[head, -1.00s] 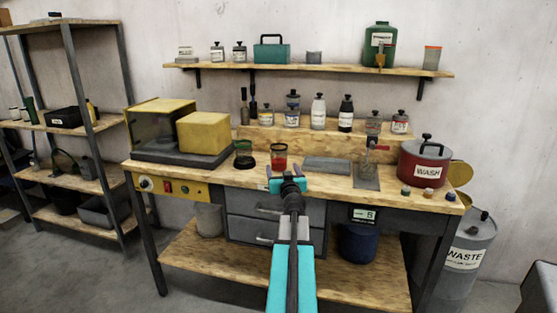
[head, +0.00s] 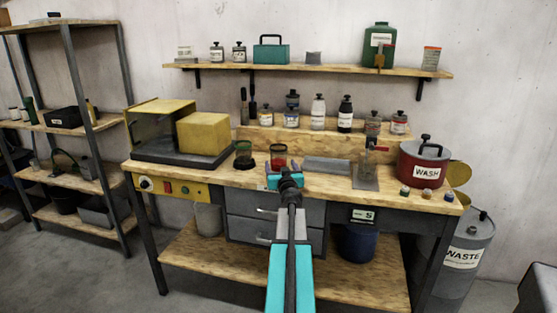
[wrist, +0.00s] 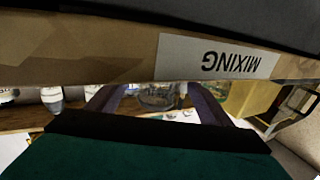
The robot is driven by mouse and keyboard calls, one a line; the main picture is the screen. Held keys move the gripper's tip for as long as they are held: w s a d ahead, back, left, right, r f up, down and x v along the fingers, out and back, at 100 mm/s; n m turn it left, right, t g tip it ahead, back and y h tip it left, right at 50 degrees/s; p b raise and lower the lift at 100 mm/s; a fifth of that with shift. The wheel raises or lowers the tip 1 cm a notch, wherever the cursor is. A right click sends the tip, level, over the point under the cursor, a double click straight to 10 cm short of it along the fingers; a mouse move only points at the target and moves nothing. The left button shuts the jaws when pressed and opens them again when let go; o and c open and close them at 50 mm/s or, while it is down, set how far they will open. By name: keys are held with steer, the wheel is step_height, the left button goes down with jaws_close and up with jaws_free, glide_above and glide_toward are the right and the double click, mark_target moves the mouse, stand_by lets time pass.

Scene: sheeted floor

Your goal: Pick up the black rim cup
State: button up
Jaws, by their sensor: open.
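The black rim cup (head: 244,154), a see-through cup with a dark rim, stands upright on the workbench (head: 225,178) near the yellow boxes. A red-rimmed cup (head: 278,156) stands just right of it. My gripper (head: 286,178) is at the bench's front edge, in front of the red-rimmed cup and to the right of the black rim cup. The gripper is open and empty. In the upside-down wrist view, a glass vessel (wrist: 158,97) shows beyond the spread fingers; I cannot tell which cup it is.
A grey tray (head: 327,165) lies right of the cups, and a red WASH pot (head: 424,162) stands at the right end. The yellow box (head: 203,134) is at left. A board with a MIXING label (wrist: 219,57) crosses the wrist view close up.

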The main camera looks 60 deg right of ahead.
mark_target(280, 155)
steer(key=shift+p+x, duration=0.35)
steer(key=shift+x, duration=1.2)
steer(key=c, duration=1.2)
steer(key=shift+r, duration=0.1)
steer(key=shift+c, duration=0.2)
steer(key=shift+r+p, duration=0.55)
steer(key=shift+r, duration=1.05)
steer(key=s+b, duration=0.1)
steer(key=s, duration=0.4)
steer(key=s+a+r+b, duration=0.1)
steer(key=s, duration=0.4)
steer(key=s+b, duration=0.2)
steer(key=s, duration=0.4)
steer(key=shift+a+r, duration=0.3)
steer(key=shift+a, duration=0.05)
